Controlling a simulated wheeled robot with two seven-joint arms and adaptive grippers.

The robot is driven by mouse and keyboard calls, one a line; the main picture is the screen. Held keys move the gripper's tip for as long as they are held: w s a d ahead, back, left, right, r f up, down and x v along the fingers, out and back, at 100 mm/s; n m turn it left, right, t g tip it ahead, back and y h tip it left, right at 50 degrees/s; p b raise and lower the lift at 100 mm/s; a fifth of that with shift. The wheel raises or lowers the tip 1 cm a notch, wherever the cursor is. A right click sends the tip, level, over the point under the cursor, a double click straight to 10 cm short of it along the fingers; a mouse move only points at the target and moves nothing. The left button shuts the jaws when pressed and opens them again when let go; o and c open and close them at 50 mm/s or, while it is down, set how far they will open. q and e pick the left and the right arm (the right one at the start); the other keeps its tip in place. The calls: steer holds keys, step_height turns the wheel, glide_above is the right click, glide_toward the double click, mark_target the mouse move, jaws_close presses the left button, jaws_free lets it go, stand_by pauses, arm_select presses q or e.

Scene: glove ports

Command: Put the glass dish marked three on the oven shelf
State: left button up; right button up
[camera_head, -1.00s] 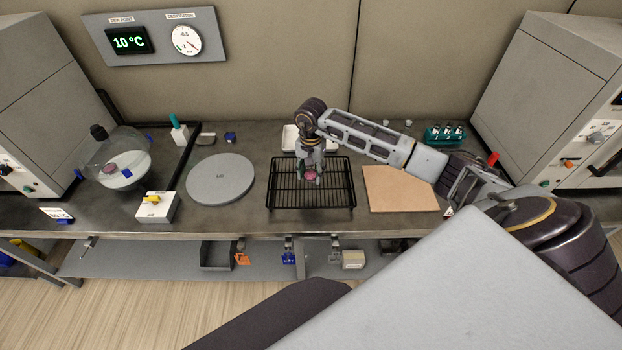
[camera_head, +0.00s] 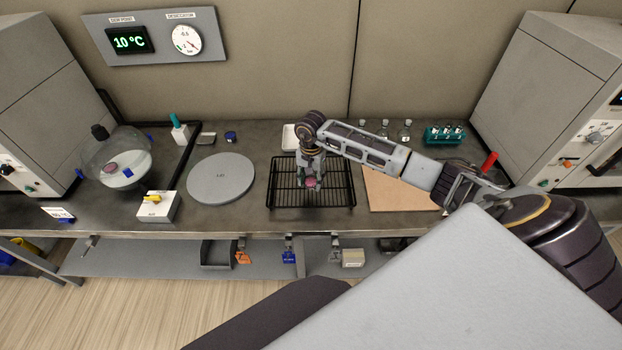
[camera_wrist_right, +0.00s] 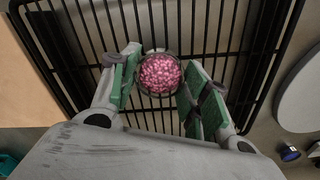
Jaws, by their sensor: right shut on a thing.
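A small round glass dish of pink beads (camera_wrist_right: 160,74) is between the green-padded fingers of my right gripper (camera_wrist_right: 160,90). The dish also shows in the head view (camera_head: 311,182), under my right gripper (camera_head: 312,178). My right gripper is shut on it. The dish is over the black wire rack (camera_head: 335,204), near its middle; I cannot tell whether it touches the bars. No number on the dish is readable. My left gripper is not in view.
A grey round plate (camera_head: 221,190) lies left of the rack, with a glass desiccator (camera_head: 97,160) farther left. A tan board (camera_head: 385,193) lies right of the rack. A teal vial holder (camera_head: 445,134) and several flasks stand at the back right.

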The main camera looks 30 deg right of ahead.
mark_target(311, 184)
steer(key=shift+f, duration=0.15)
steer(key=o, duration=1)
steer(key=shift+r, duration=0.2)
steer(key=shift+r, duration=0.4)
step_height(311, 184, up, 11)
steer(key=b, duration=0.2)
